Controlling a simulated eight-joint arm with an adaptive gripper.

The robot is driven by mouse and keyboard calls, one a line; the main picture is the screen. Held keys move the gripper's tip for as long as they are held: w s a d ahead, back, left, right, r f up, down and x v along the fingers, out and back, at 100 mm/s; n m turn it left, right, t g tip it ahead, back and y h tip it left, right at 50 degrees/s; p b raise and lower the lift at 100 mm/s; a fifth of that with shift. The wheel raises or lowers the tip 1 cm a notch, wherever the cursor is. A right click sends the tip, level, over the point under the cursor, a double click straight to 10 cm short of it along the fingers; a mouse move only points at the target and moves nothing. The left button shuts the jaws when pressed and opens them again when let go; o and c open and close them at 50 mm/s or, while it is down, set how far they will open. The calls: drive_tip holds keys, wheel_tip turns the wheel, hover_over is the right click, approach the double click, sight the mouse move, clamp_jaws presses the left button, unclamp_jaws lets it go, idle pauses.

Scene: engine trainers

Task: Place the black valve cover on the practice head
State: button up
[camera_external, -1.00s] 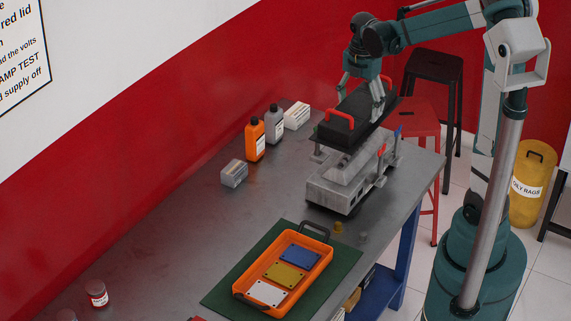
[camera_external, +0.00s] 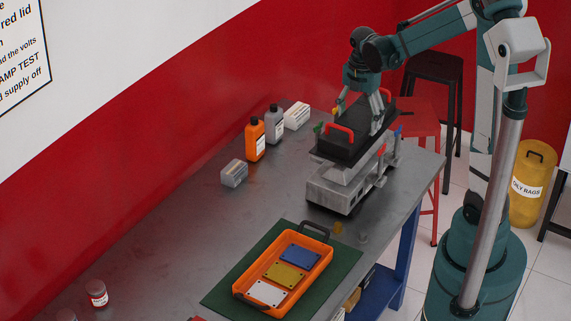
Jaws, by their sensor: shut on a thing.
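The black valve cover (camera_external: 341,150), with a red handle near each end, is level over the grey practice head (camera_external: 334,193). My gripper (camera_external: 362,121) points down from above and is shut on the cover; one finger shows on the near right side, and the other is partly hidden behind the cover. The cover is at or just above the top of the head; I cannot tell whether it touches. Small coloured markers show around the head: green at the left, yellow at the back, red at the front and blue at the right.
An orange bottle (camera_external: 254,139), a grey bottle (camera_external: 274,124) and white boxes (camera_external: 296,116) stand left of the head. An orange tray (camera_external: 320,262) with blue, yellow and white plates lies on a green mat (camera_external: 231,292) in front.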

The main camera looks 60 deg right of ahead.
drive_tip(key=shift+f+b, duration=0.4)
drive_tip(key=shift+f, duration=2.45)
drive_tip(key=shift+f, duration=0.1)
drive_tip(key=shift+f+b, duration=0.3)
drive_tip(key=shift+f, duration=1.7)
drive_tip(key=shift+f, duration=0.15)
drive_tip(key=o, duration=1.4)
drive_tip(key=shift+r+p, duration=0.8)
drive_tip(key=shift+r, duration=5.35)
